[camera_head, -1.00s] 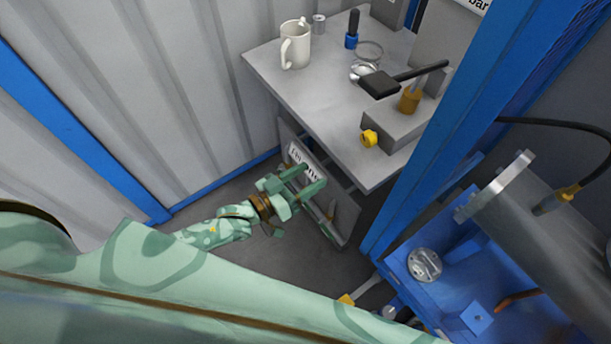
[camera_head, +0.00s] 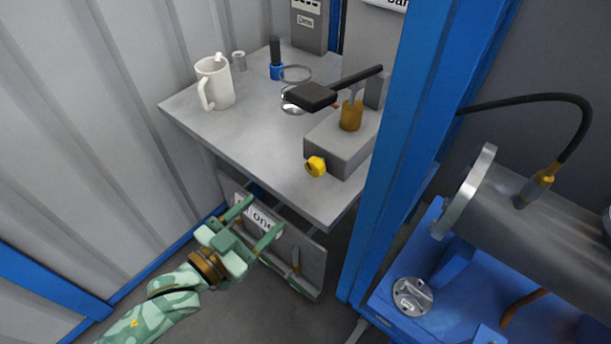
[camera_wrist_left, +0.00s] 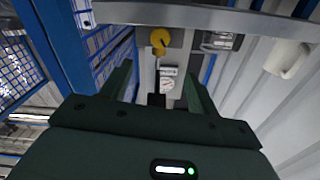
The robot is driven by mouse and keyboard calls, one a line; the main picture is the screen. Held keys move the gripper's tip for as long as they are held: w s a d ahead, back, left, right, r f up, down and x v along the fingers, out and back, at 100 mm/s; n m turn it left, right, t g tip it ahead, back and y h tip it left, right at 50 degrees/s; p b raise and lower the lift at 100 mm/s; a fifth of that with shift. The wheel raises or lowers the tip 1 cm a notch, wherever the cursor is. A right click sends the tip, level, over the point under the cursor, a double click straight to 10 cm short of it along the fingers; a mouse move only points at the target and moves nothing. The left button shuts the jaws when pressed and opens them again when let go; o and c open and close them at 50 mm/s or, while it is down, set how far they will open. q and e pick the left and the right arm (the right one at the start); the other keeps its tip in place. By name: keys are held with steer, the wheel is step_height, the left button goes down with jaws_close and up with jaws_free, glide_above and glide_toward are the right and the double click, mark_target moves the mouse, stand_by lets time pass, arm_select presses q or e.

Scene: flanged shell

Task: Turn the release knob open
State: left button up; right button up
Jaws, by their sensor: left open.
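A yellow knob (camera_head: 316,166), which looks like the release knob, sits on the front face of a grey box (camera_head: 338,140) at the table's front edge. A yellow knob also shows near the top of the left wrist view (camera_wrist_left: 160,41), between and beyond the fingers. My left gripper (camera_head: 262,217) is open and empty. It is in front of and lower than the tabletop, to the left of the knob and apart from it. Its fingers also show in the left wrist view (camera_wrist_left: 159,80). My right gripper is not in view.
The grey table (camera_head: 245,140) carries a white mug (camera_head: 216,84), a blue-and-black tool (camera_head: 276,62) and a black-headed hammer (camera_head: 312,96). A blue post (camera_head: 392,150) stands close right of the box. A flanged grey cylinder (camera_head: 545,225) lies over a blue frame at right.

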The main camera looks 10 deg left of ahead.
mark_target(312, 169)
arm_select(q)
steer(key=b+x, duration=0.2)
steer(key=x, duration=0.4)
steer(key=b+x, duration=0.2)
steer(key=x, duration=0.5)
steer(key=shift+w+f, duration=0.1)
steer(key=shift+f, duration=0.1)
steer(key=shift+w+d+r, duration=0.15)
steer(key=shift+w+d, duration=0.15)
steer(key=shift+w, duration=0.05)
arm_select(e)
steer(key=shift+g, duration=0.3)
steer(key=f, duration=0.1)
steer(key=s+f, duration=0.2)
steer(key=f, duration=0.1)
arm_select(q)
steer(key=shift+c, duration=0.2)
steer(key=c, duration=0.9)
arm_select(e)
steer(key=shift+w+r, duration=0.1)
